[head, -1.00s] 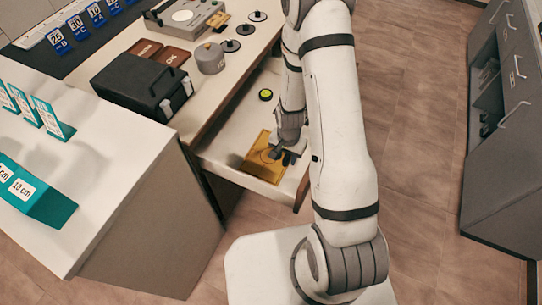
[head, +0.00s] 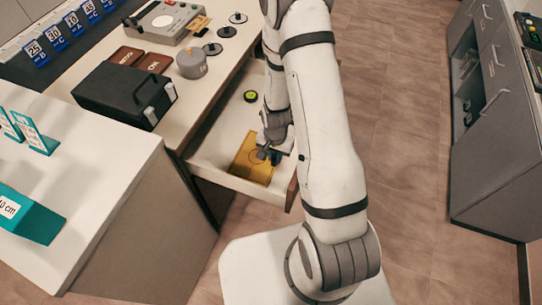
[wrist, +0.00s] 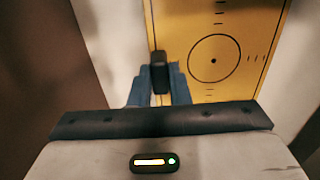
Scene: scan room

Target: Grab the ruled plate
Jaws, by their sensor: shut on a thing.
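The ruled plate (head: 247,163) is a flat yellow plate lying in the open, pale drawer. In the wrist view the plate (wrist: 258,48) shows a dark circle with a centre dot and rows of short ruled lines. My gripper (head: 267,154) is down in the drawer at the plate. In the wrist view the blue fingers of my gripper (wrist: 160,80) are closed about a small dark piece at the plate's left edge. The fingers partly hide how this piece joins the plate.
The open drawer (head: 222,168) also holds a small black disc with a yellow-green top (head: 251,96). Above it, the worktop (head: 180,113) carries a black case (head: 123,95) and a grey weight (head: 191,64). A grey cabinet (head: 492,150) stands right, across free floor.

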